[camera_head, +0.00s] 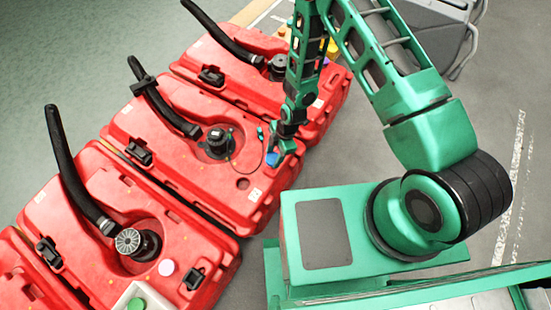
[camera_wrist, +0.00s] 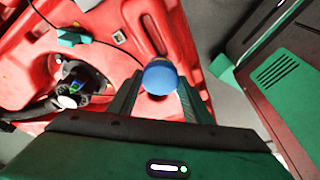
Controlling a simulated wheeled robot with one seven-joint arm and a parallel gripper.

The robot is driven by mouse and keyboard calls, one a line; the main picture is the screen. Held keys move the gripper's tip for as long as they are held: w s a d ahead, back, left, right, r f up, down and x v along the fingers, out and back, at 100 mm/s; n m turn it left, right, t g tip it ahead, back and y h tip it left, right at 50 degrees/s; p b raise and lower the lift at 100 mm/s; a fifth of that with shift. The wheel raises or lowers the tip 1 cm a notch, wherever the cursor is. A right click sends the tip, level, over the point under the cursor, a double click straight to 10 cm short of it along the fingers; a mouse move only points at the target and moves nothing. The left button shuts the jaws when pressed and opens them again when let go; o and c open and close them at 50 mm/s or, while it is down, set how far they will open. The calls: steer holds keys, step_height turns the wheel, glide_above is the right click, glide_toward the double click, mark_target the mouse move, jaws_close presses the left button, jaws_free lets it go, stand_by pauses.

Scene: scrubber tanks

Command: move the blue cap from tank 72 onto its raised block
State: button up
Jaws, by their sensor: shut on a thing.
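The blue cap (camera_wrist: 160,77) is between the fingers of my gripper (camera_wrist: 158,90) in the wrist view, and the fingers are shut on it. In the head view my gripper (camera_head: 271,150) points down over the right part of the middle red tank (camera_head: 215,183), with the blue cap (camera_head: 272,159) at its tip. I cannot tell whether the cap touches the tank surface. A tank number cannot be read. A dark round fitting with a hose (camera_head: 217,143) stands on this tank, left of my gripper. A raised block for the cap is not clearly identifiable.
Red tanks stand in a row, one behind (camera_head: 243,78) and one in front (camera_head: 90,225). Black hoses rise from the tanks. Grey floor (camera_head: 500,150) lies open at right.

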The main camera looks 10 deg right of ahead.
steer(key=shift+w+d+f, duration=0.25)
steer(key=shift+f, duration=1.95)
steer(key=o, duration=1.2)
steer(key=shift+f, duration=0.1)
steer(key=shift+o, duration=0.2)
steer(key=v, duration=1.2)
